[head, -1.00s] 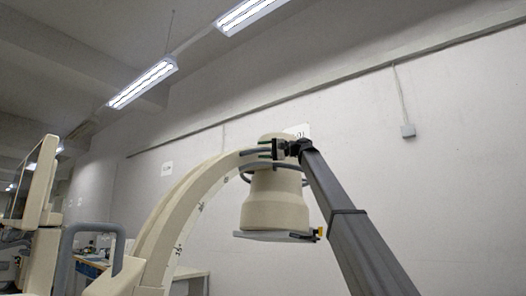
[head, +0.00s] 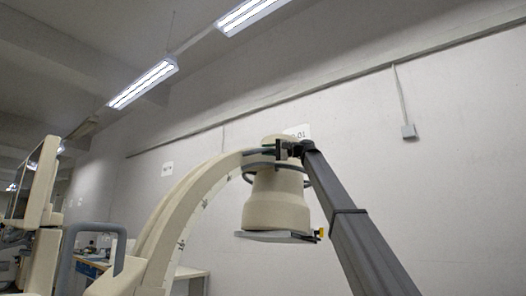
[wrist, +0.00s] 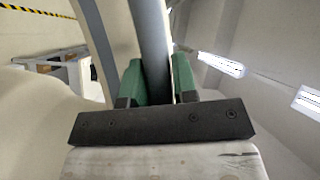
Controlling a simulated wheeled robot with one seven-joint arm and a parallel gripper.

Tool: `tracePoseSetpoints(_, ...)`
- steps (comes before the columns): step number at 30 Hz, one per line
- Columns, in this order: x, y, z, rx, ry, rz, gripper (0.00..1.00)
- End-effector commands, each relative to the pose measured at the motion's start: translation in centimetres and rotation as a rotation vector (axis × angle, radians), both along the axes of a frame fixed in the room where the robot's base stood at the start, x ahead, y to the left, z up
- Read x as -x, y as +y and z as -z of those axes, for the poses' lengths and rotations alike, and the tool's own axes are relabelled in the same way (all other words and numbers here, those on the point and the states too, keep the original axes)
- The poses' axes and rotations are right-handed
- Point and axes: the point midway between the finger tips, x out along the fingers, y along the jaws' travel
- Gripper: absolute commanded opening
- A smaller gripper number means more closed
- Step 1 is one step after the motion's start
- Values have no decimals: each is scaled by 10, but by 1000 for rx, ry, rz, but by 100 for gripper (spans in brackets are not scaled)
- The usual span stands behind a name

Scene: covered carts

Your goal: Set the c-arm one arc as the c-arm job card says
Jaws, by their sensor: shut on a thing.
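The c-arm's cream arc (head: 190,198) curves up from the lower left in the head view, with scale marks along its side. Its cream head unit (head: 275,200) hangs at the arc's top end, with a flat grey plate beneath. My gripper (head: 280,150) is at the top of the arc, beside the head unit. In the wrist view my gripper (wrist: 158,82) has its green-padded fingers shut around a grey bar (wrist: 152,45), a handle by the look of it. The job card cannot be made out in these frames.
A monitor (head: 38,185) on a stand and a grey-blue push handle (head: 90,235) are at the left. A bench (head: 190,278) stands behind the arc. A wall box (head: 409,131) with a cable hangs at the right.

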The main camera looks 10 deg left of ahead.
Motion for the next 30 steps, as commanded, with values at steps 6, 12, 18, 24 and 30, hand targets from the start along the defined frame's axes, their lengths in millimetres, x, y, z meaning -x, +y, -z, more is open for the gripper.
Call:
tracePoseSetpoints(6,-48,-16,-14,-26,52,26,0)
tracePoseSetpoints(12,-54,-21,-14,-32,67,20,0)
tracePoseSetpoints(18,-48,-19,-12,-30,63,10,0)
tracePoseSetpoints(24,-48,-19,-12,-31,65,11,49)
tracePoseSetpoints(30,-49,-20,-12,-31,66,12,49)
